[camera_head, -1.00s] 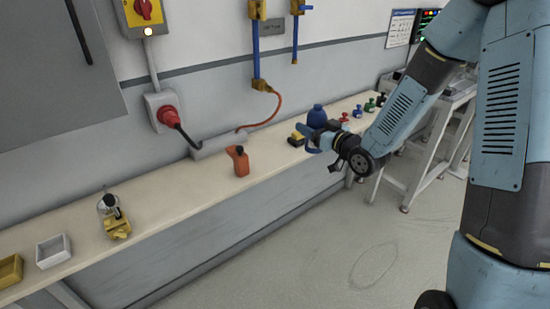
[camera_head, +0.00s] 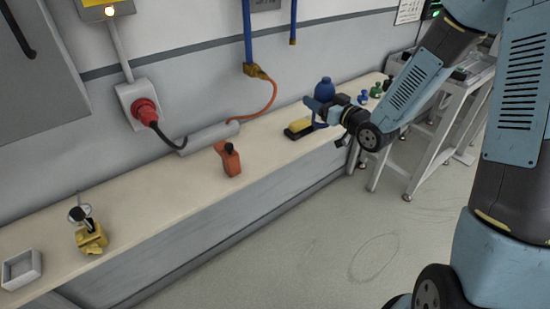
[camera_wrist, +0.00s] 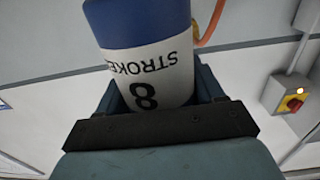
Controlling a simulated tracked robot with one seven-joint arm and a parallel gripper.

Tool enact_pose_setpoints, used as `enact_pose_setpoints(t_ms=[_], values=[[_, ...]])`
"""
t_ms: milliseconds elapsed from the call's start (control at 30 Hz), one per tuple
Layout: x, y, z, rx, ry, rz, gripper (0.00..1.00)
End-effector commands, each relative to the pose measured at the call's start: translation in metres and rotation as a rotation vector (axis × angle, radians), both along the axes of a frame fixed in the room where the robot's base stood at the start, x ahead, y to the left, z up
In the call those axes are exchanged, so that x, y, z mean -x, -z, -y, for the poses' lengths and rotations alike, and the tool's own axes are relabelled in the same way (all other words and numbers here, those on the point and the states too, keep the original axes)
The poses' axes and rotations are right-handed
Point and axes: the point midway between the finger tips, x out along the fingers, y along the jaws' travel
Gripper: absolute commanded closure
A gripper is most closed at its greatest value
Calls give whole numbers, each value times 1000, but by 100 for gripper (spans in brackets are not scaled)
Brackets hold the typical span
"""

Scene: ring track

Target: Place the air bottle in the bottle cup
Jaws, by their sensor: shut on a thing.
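The air bottle (camera_head: 325,88) is a blue bottle with a rounded top. My gripper (camera_head: 318,108) is around it over the far part of the bench, its jaws shut on it. In the wrist view, the bottle (camera_wrist: 147,62) fills the space between the jaws (camera_wrist: 160,100), with a blue band and a white label reading "STROKE" and "8", upside down in the picture. The bottle's lower part is hidden by the gripper in the head view. I cannot make out a bottle cup for certain.
A yellow and black item (camera_head: 299,128) lies on the bench just left of my gripper. Small coloured pieces (camera_head: 376,90) stand at right. Bare bench (camera_head: 150,200) lies between.

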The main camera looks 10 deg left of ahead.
Motion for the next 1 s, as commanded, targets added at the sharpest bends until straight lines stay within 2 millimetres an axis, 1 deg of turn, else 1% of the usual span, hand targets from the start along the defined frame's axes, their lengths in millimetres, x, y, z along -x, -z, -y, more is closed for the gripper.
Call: enact_pose_setpoints(t_ms=[33,267,367,767,800,1000], values=[[2,-1,-5,-2,-9,1,81],[6,1,-15,-1,-21,1,81],[10,6,-27,-2,-24,0,81],[32,41,-100,-1,-24,-2,81],[34,46,-105,-1,-25,-4,81],[40,73,-126,-2,-23,-2,81]])
